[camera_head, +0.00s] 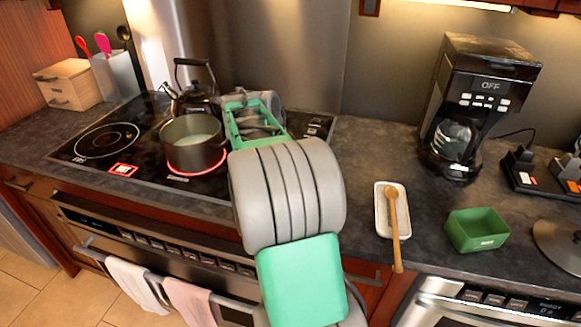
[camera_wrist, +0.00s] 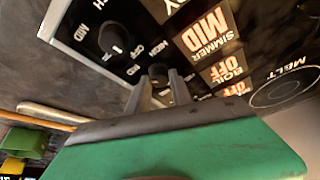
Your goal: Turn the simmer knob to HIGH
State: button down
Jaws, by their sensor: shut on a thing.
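The control panel (camera_wrist: 133,60) at the right end of the cooktop shows black knobs with HIGH, MID and OFF marks. A lit display (camera_wrist: 205,38) beside it reads SIMMER MID, with BOIL OFF next to it. My gripper (camera_wrist: 163,88) is shut on a black knob (camera_wrist: 158,71); its name is not readable, so I cannot tell for sure that it is the simmer knob. Another black knob (camera_wrist: 115,38) stands free to the upper left. In the head view my arm covers much of the panel (camera_head: 318,128) and hides the fingertips.
A pot (camera_head: 190,148) with pale liquid sits on a burner with a glowing red ring. A kettle (camera_head: 194,96) stands behind it. Right of the cooktop are a white tray (camera_head: 381,219) with a wooden spoon (camera_head: 394,225), a green box (camera_head: 477,230) and a coffee maker (camera_head: 470,110).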

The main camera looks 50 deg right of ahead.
jog(key=m+g+p, duration=0.1)
jog(key=m, duration=0.1)
jog(key=m+p, duration=0.1)
jog(key=m, duration=0.1)
jog(key=shift+w+r+m+g+p, duration=0.2)
jog(key=shift+m+g+p, duration=0.1)
jog(key=shift+g, duration=0.1)
jog(key=m+g+y+p, duration=0.1)
jog(key=m+p, duration=0.1)
jog(key=m, duration=0.1)
jog(key=shift+d+m+p, duration=0.1)
jog(key=shift+m+p, duration=0.25)
jog(key=shift+m, duration=0.05)
jog(key=m+p, duration=0.2)
jog(key=m+g+y+p, duration=0.1)
jog(key=m+p, duration=0.1)
jog(key=shift+d+y, duration=0.1)
jog(key=shift+y, duration=0.2)
jog(key=shift+w+d+f+m+g+y+p, duration=0.1)
jog(key=shift+m+g+y+p, duration=0.3)
jog(key=shift+m+p, duration=1)
jog(key=shift+f+m, duration=0.1)
jog(key=shift+m, duration=0.2)
jog(key=c, duration=1.1)
grip_release()
jog(key=shift+c, duration=0.2)
